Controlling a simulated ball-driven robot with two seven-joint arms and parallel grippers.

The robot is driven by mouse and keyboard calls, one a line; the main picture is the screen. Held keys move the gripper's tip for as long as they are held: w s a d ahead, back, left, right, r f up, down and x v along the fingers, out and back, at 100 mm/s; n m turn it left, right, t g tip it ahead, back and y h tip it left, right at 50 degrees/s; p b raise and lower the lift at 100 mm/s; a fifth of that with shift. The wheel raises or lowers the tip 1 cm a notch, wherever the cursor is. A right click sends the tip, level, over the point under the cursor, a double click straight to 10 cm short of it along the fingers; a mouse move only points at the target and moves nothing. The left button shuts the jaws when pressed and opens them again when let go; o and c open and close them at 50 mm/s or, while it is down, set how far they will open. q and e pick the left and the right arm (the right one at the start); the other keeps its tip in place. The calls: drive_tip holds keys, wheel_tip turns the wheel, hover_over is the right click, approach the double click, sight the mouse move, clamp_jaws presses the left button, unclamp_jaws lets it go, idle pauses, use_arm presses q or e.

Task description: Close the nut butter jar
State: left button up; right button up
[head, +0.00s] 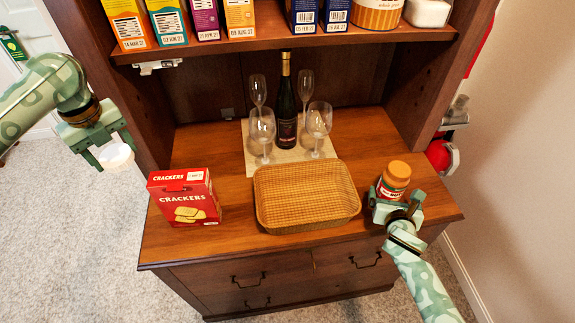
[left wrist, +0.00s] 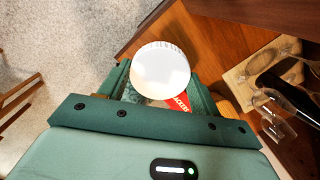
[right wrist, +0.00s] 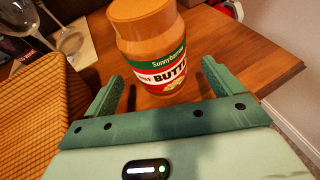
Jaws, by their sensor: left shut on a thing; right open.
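The nut butter jar (head: 394,180) stands upright at the right of the wooden counter. It has an orange-brown top and a green, white and red label, and it shows large in the right wrist view (right wrist: 155,50). My right gripper (head: 397,200) is open at the jar's near side, with its fingers towards either side of it. I cannot tell whether they touch. My left gripper (head: 114,149) is shut on a round white lid (head: 116,157), held in the air left of the hutch. The lid also shows between the fingers in the left wrist view (left wrist: 160,70).
A wicker basket (head: 305,221) lies mid-counter, with a red crackers box (head: 184,197) left of it. Behind stand a dark bottle (head: 286,105) and several glasses on a mat (head: 251,160). The upper shelf (head: 280,43) with boxes overhangs the back.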

drive_tip(key=shift+r, duration=0.1)
use_arm(q)
wheel_tip(320, 180, down, 3)
drive_tip(key=shift+w+f+b, duration=0.1)
drive_tip(key=shift+b, duration=1.05)
use_arm(e)
drive_tip(key=x, duration=0.5)
drive_tip(key=shift+w, duration=0.15)
use_arm(q)
drive_tip(key=shift+r, duration=0.2)
use_arm(e)
drive_tip(key=shift+r, duration=0.1)
drive_tip(key=shift+c, duration=0.3)
drive_tip(key=c, duration=1.4)
drive_tip(key=shift+o, duration=0.2)
drive_tip(key=shift+r, duration=0.1)
